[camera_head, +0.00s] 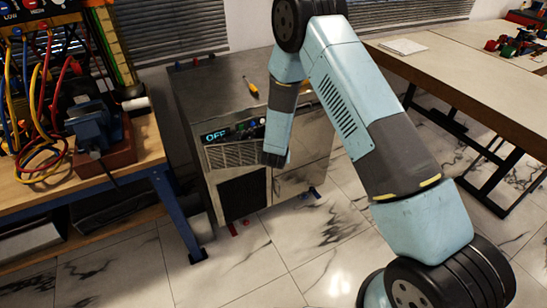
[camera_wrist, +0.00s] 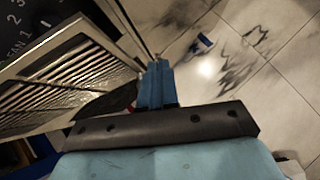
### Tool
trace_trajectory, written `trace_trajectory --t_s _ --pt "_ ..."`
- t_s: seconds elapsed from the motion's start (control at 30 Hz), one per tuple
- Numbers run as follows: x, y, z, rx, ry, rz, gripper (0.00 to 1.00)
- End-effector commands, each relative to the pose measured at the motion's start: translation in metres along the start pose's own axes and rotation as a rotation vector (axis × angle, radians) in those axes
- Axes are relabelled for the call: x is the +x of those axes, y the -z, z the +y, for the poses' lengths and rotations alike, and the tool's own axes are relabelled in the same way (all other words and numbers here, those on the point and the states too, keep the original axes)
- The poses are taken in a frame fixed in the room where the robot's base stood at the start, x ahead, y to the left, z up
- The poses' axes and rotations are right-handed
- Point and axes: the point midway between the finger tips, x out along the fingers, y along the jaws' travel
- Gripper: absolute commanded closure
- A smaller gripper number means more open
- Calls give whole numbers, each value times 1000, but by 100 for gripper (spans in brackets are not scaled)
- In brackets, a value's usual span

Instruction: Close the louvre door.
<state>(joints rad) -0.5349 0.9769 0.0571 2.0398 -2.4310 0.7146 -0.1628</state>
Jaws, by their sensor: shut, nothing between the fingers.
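The louvre door (camera_head: 236,154) is a pale slatted panel on the front of a grey metal cabinet (camera_head: 213,88), just below a display reading OFF. In the wrist view, the louvre door (camera_wrist: 68,82) fills the left side, with its slats seen at a slant. I cannot tell how far it stands open. My gripper (camera_head: 274,160) is shut and empty, pointing down in front of the cabinet, at the right end of the louvre door. In the wrist view, the gripper's blue fingers (camera_wrist: 155,83) are together just right of the door's edge; contact is unclear.
A dark square panel (camera_head: 243,195) lies below the louvre door. A yellow-handled tool (camera_head: 251,87) lies on the cabinet top. A wooden bench (camera_head: 145,135) with cables and a blue vise stands left, a long table (camera_head: 480,85) right. The tiled floor (camera_head: 320,245) in front is mostly clear.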

Motion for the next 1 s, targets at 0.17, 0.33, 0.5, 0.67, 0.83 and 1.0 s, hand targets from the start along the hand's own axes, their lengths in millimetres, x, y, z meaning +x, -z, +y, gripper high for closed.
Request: trace_trajectory --t_s 0.17,0.33,0.5,0.67,0.83,1.0 --pt "-27 -3 -12 1 3 -1 100" --pt "-41 -3 -16 1 3 -1 100" --pt "-45 4 -28 20 32 38 100" --pt "-48 38 -62 122 139 208 100" --pt "-66 85 -90 321 238 452 100" --pt "-85 118 -92 569 260 652 100"
